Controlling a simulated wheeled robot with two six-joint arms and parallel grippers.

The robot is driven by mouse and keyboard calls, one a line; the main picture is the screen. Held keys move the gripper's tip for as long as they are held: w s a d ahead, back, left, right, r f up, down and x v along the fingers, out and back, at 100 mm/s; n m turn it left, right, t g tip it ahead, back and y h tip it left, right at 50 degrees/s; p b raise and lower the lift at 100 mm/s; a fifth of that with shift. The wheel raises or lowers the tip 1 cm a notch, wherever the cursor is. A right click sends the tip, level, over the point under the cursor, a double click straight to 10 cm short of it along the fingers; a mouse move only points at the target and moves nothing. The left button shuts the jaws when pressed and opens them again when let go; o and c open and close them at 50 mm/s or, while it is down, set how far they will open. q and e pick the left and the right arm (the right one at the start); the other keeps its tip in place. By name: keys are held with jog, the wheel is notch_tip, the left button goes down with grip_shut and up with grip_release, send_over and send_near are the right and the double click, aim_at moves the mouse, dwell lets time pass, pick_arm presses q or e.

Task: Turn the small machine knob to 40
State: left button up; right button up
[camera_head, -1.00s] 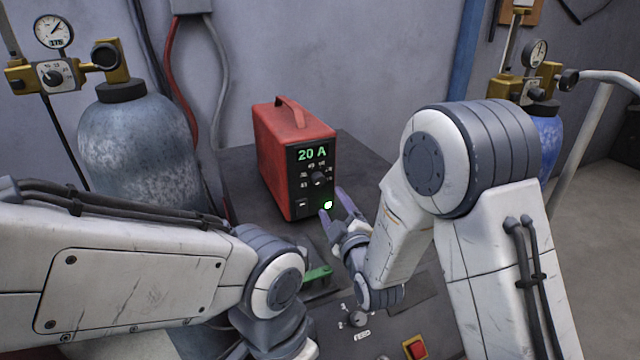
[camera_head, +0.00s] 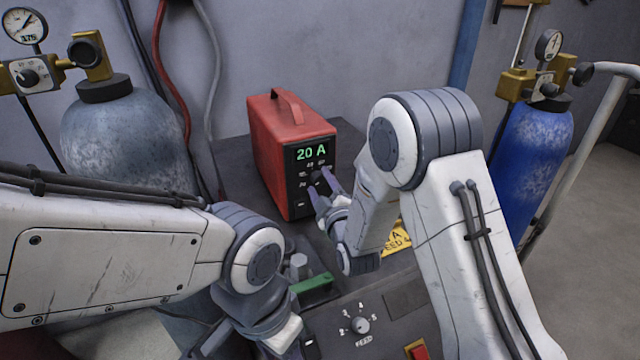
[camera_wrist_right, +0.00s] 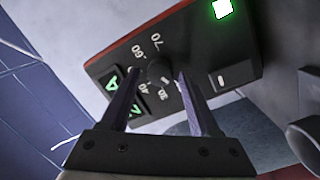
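A red machine with a black front (camera_head: 290,150) stands on the dark bench, and its green display (camera_head: 311,153) reads 20 A. Its small dark knob (camera_wrist_right: 159,71) sits in the right wrist view among white numbers, with 60 and 70 legible. My right gripper (camera_head: 320,182) is at the machine's front. In the right wrist view its two fingers (camera_wrist_right: 149,76) are apart, one on each side of the knob; I cannot tell if they touch it. In the head view the fingers partly hide the knob. My left arm comes in from the left, but its fingers do not show.
A green handle (camera_head: 315,287) lies near my left wrist. Gas cylinders stand left (camera_head: 125,140) and right (camera_head: 538,150). A yellow label (camera_head: 397,238) shows behind my right arm.

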grip_shut()
jog(key=shift+f+m+b, duration=0.1)
jog(key=shift+m+b, duration=0.6)
jog(key=shift+b, duration=0.2)
jog(key=m+b, duration=0.3)
jog(key=shift+d+g, duration=0.1)
jog(key=shift+g, duration=0.3)
jog(key=m+b, duration=0.4)
jog(key=m, duration=0.1)
jog(key=shift+d+g+b, duration=0.1)
jog(key=shift+g+b, duration=0.3)
jog(key=m+y+b, duration=0.1)
jog(key=m+b, duration=0.1)
jog(key=m, duration=0.1)
jog(key=shift+d, duration=0.1)
jog(key=shift+w+r+m+g+y+b, duration=0.15)
jog(key=shift+m+g+b, duration=0.1)
jog(key=shift+m, duration=0.65)
jog(key=shift+s+r+m+g+y+b, duration=0.1)
jog(key=shift+m+g+y+b, duration=0.1)
jog(key=shift+m, duration=0.7)
